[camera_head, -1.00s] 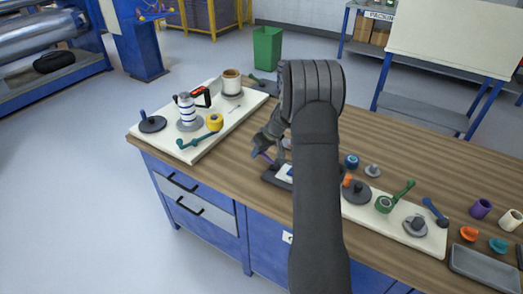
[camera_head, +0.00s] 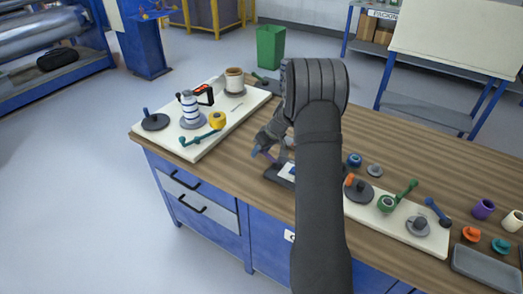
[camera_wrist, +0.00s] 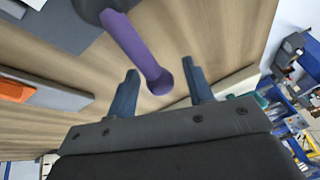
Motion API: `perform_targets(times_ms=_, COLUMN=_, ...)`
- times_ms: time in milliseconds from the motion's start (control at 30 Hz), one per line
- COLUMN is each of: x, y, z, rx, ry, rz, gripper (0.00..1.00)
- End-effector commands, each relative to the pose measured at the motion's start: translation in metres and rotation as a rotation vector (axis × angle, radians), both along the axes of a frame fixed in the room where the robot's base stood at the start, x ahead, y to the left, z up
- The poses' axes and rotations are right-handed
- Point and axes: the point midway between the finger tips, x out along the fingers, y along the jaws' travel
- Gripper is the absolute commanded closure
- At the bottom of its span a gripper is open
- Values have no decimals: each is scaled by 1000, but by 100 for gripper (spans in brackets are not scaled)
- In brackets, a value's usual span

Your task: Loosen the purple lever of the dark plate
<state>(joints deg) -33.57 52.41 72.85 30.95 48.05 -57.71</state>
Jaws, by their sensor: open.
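The purple lever (camera_wrist: 135,48) shows large in the wrist view, running from a dark hub at the top down to a rounded end. Its free end lies between the fingers of my gripper (camera_wrist: 162,90), with a gap to each side. My gripper is open. In the head view the purple lever (camera_head: 270,156) is a small stub at my gripper (camera_head: 263,150). The dark plate (camera_head: 279,175) lies on the wooden bench below, with a white and blue piece on it. My arm hides the plate's right part.
A white board (camera_head: 190,145) to the left carries a striped roller, a yellow piece with a green lever and a dark disc. Another white board (camera_head: 385,222) to the right carries several lever parts. A grey tray (camera_head: 487,268) and small cups stand at the right.

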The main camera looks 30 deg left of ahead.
Motion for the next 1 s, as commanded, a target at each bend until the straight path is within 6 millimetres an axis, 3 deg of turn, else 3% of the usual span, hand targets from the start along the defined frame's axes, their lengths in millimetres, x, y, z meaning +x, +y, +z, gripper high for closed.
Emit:
perform_targets(times_ms=233, x=2, y=-11, z=24, rx=1, ry=-2, rz=-1, gripper=53)
perform_targets(times_ms=700, x=10, y=-57, z=125, rx=2, ry=-3, rz=-2, gripper=53)
perform_targets(times_ms=1000, x=11, y=-72, z=156, rx=0, ry=0, rz=0, gripper=53)
